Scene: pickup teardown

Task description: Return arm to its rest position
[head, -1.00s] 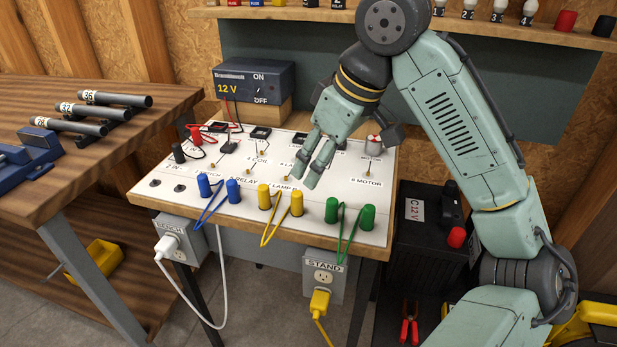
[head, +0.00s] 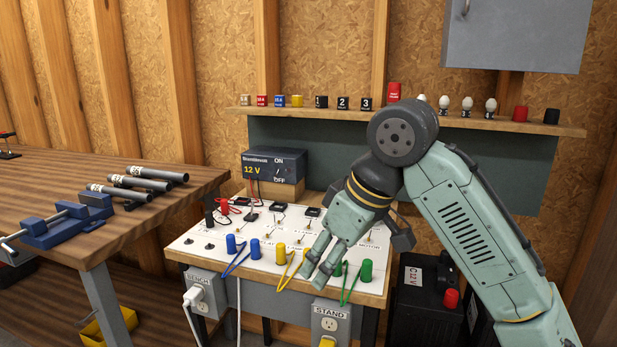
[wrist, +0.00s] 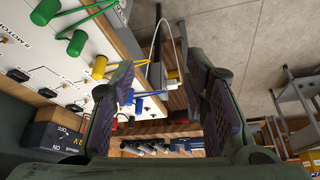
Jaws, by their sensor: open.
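My gripper (head: 316,266) is open and empty in the head view. It hangs over the front right part of the white test board (head: 195,240), in front of the yellow and green plugs. In the wrist view the two fingers of my gripper (wrist: 163,92) stand wide apart with nothing between them. My arm reaches in from the right and bends down at a dark joint. Part of the board's right side is hidden behind my gripper.
The board carries blue (head: 255,248), yellow (head: 280,253) and green (head: 366,271) plugs with looped leads. A 12 V supply (head: 273,165) stands behind it. A shelf (head: 420,119) with small items runs above. A wooden bench (head: 110,232) with a blue vise (head: 68,221) is at left.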

